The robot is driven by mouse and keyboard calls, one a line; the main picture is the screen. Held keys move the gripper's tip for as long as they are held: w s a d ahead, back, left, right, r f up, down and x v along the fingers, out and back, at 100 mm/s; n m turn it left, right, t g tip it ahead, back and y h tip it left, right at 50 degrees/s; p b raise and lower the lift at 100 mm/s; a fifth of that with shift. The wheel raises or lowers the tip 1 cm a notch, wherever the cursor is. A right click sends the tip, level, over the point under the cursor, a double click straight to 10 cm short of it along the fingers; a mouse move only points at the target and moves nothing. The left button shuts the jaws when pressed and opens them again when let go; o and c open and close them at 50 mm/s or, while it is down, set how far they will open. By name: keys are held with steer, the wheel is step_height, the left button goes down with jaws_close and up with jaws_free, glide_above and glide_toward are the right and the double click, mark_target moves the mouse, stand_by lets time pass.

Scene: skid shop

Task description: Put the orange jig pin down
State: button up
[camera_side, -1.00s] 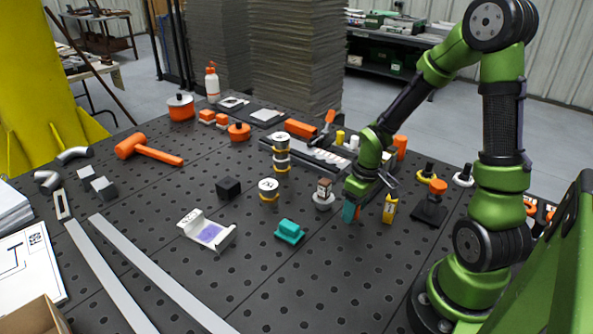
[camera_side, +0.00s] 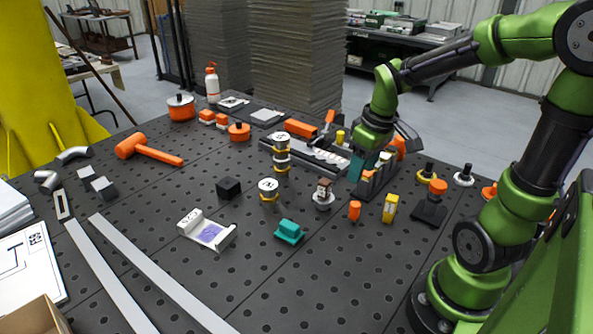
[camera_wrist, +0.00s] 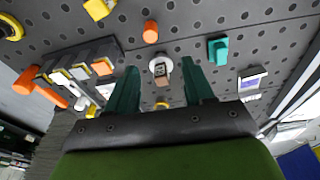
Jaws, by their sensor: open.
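The orange jig pin (camera_side: 354,211) stands upright on the dark perforated table, left of a yellow labelled block (camera_side: 390,208). It also shows at the top of the wrist view (camera_wrist: 150,32), free of the fingers. My gripper (camera_side: 357,167) is open and empty, with teal fingers. It is raised behind the pin, beside the rack of blocks. Its two fingers also show apart in the wrist view (camera_wrist: 160,67).
A small stand with a labelled block (camera_side: 323,195) is left of the pin. A teal block (camera_side: 289,231) lies nearer the front. A black base with an orange knob (camera_side: 431,206) is to the right. The front middle of the table is clear.

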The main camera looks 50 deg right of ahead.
steer(key=s+a+r+m+t+y, duration=0.1)
steer(key=s+a+r+t, duration=0.1)
steer(key=a+r, duration=0.2)
steer(key=s+a+r+m+t+y, duration=0.1)
steer(key=s+a+r+m+t, duration=0.1)
steer(key=a, duration=0.6)
step_height(320, 180, up, 2)
steer(key=shift+a+r+t, duration=0.2)
steer(key=shift+a+t, duration=0.05)
steer(key=shift+t, duration=0.35)
